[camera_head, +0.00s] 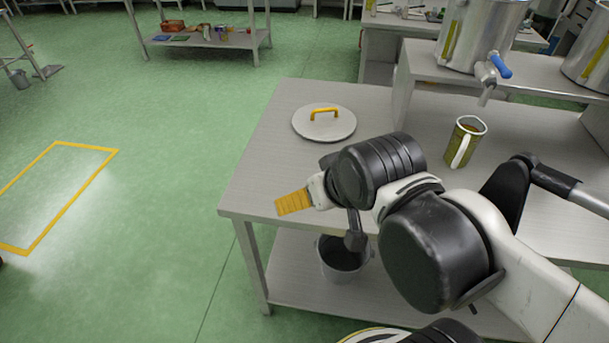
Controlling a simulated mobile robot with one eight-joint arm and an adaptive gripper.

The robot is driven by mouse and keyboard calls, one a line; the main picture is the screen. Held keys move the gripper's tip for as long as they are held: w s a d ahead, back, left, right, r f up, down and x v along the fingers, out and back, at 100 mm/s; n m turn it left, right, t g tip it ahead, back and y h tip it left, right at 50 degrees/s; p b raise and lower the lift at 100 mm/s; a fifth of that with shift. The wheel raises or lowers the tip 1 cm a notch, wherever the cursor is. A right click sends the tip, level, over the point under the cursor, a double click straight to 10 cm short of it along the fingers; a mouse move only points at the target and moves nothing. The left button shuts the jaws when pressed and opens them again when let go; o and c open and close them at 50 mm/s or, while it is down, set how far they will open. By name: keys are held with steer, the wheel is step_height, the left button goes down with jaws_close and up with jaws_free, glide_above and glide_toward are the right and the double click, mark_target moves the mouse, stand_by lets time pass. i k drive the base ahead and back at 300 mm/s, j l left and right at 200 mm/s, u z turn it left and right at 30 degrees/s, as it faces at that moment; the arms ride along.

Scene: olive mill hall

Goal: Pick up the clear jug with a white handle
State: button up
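The clear jug with a white handle (466,132) stands upright on the grey table, below the tap of a steel tank. It has yellow-green contents, and its white handle faces the camera. My gripper (293,203) shows as an orange ribbed finger part at the table's left front edge. It is left of the jug and well apart from it. My arm hides much of the gripper, and I cannot tell whether it is open or shut. I see nothing held at the visible finger part.
A round lid (338,128) with a yellow handle lies on the table (275,150). The steel tank (466,35) with a blue-handled tap (487,75) stands on a raised shelf (425,72) behind the jug. A bucket (331,268) stands on the lower shelf. Green floor is clear at left.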

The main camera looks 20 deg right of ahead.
mark_target(461, 149)
steer(key=z, duration=2.25)
steer(key=i+j+u, duration=0.2)
steer(key=j+u, duration=0.15)
steer(key=j, duration=0.15)
steer(key=i, duration=0.05)
